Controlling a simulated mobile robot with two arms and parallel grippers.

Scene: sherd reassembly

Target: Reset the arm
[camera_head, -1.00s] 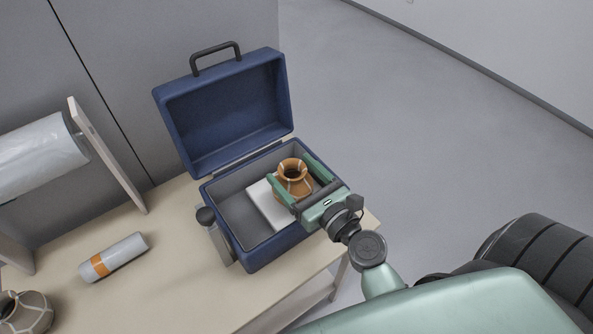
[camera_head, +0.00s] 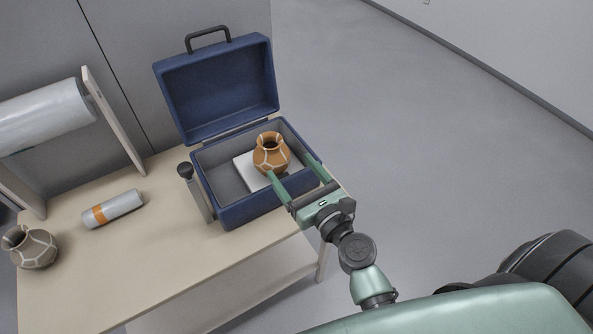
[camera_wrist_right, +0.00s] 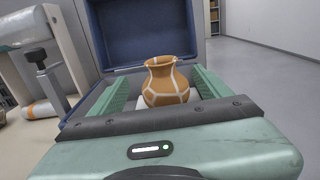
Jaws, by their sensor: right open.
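My right gripper (camera_head: 291,173) is open at the near right side of the blue case, its two green fingers apart and pointing into the case. An orange-brown jar with pale seam lines (camera_head: 271,155) stands upright inside the case on a white pad (camera_head: 246,172). In the right wrist view the jar (camera_wrist_right: 165,84) shows between and beyond the open fingers (camera_wrist_right: 163,85), with no finger visibly closed on it. My left gripper is not in view.
The blue case (camera_head: 251,213) stands on the beige table (camera_head: 150,240) with its lid (camera_head: 218,90) raised. A dark-topped clamp (camera_head: 197,194) stands at its left. A grey cylinder with an orange band (camera_head: 124,206), a grey-brown seamed jar (camera_head: 35,249) and a plastic roll (camera_head: 40,115) are further left.

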